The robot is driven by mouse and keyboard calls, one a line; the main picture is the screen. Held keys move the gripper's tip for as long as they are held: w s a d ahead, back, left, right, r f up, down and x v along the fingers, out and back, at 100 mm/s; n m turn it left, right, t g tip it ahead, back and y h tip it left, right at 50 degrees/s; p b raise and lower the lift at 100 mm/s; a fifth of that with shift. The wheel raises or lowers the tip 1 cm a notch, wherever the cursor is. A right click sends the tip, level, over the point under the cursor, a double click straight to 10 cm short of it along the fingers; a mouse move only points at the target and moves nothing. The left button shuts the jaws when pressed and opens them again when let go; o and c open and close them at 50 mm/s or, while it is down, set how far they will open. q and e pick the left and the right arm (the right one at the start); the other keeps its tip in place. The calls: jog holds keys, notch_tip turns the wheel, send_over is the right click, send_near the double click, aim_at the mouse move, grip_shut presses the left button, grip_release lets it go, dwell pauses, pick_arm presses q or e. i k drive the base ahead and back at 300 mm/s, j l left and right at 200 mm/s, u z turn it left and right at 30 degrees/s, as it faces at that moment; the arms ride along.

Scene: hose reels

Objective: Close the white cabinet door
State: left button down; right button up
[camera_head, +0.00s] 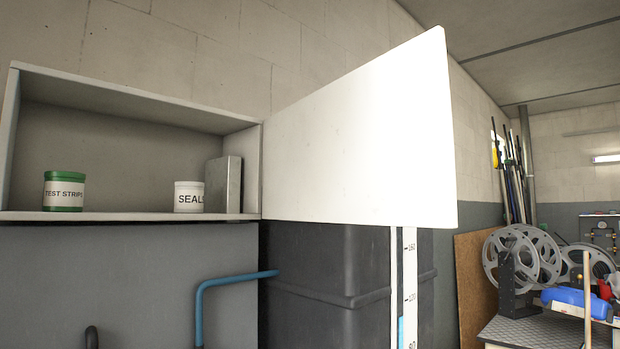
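The white cabinet door (360,140) stands wide open, swung out from the right side of the cabinet toward me. The wall cabinet (130,104) is open at the front. On its shelf stand a green tub labelled TEST STRIPS (64,191), a white tub labelled SEALS (188,197) and a grey flat box (223,185) at the right end. Neither of my grippers can be made out in the view.
A dark tank (330,285) stands below the door, with a level scale (409,285) in front. A blue pipe (225,281) bends beside it. Hose reels (522,258) and a blue bottle (575,302) are on a bench at the right. Space before the cabinet looks clear.

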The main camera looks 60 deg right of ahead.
aim_at(374, 145)
jog(key=l+z, duration=0.5)
jog(key=l, duration=1.95)
